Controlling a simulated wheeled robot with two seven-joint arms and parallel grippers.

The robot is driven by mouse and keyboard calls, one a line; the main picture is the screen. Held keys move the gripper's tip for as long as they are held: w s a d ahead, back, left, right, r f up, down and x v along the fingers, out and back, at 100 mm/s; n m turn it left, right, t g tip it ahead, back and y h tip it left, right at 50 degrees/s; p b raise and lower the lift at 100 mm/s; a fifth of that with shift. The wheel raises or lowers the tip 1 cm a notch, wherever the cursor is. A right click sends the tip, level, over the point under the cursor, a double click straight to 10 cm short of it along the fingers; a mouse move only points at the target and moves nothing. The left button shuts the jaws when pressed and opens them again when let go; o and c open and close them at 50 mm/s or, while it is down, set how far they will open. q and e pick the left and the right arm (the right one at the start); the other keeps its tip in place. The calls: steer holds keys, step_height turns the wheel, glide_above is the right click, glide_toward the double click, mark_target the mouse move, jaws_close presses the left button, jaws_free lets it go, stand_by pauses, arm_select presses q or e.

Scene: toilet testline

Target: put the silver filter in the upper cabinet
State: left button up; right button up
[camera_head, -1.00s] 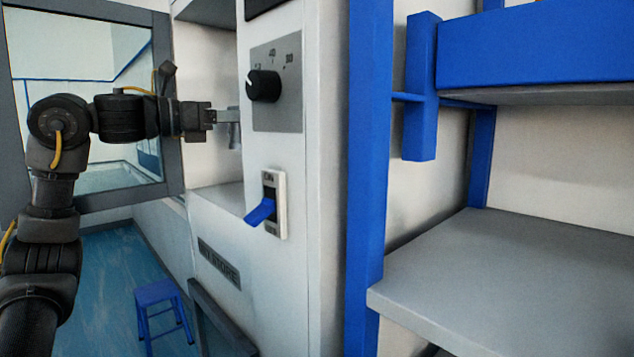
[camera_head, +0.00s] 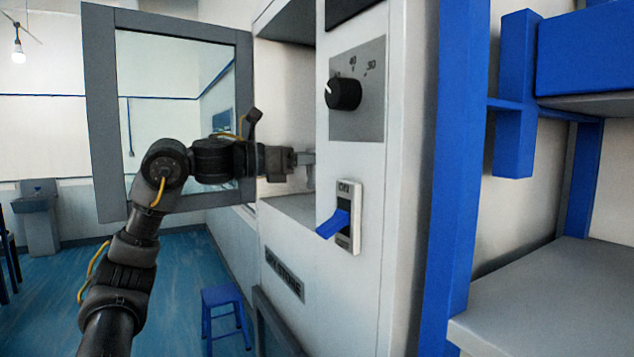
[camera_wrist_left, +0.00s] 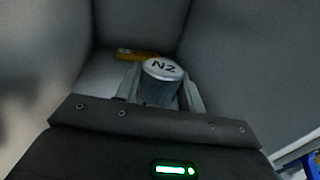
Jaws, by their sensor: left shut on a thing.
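My left gripper (camera_head: 305,158) reaches from the left through the open front of the upper cabinet (camera_head: 292,107). In the left wrist view the left gripper (camera_wrist_left: 163,90) is shut on the silver filter (camera_wrist_left: 162,70), a small metal cylinder with "N2" on its top. The filter is inside the cabinet, between its grey walls. I cannot tell whether its base touches the cabinet floor. In the head view only a sliver of the filter (camera_head: 310,176) shows past the cabinet's front panel. My right gripper is not in view.
The cabinet's glass door (camera_head: 170,110) stands open on the left, behind my arm. A yellow item (camera_wrist_left: 135,55) lies deeper inside. A knob (camera_head: 343,94) and a blue switch (camera_head: 333,224) are on the panel to the right. A blue stool (camera_head: 222,312) stands below.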

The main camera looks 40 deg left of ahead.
mark_target(314, 176)
arm_select(q)
steer(key=shift+d, duration=0.1)
steer(key=shift+f, duration=0.3)
step_height(314, 176, down, 2)
steer(key=shift+w+d+f+b, duration=0.1)
steer(key=shift+f+b, duration=0.1)
steer(key=shift+b, duration=0.45)
steer(key=shift+f, duration=0.3)
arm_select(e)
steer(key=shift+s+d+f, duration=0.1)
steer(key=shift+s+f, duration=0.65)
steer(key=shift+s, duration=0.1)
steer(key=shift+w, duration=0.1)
arm_select(q)
steer(key=shift+f, duration=0.15)
steer(key=o, duration=1)
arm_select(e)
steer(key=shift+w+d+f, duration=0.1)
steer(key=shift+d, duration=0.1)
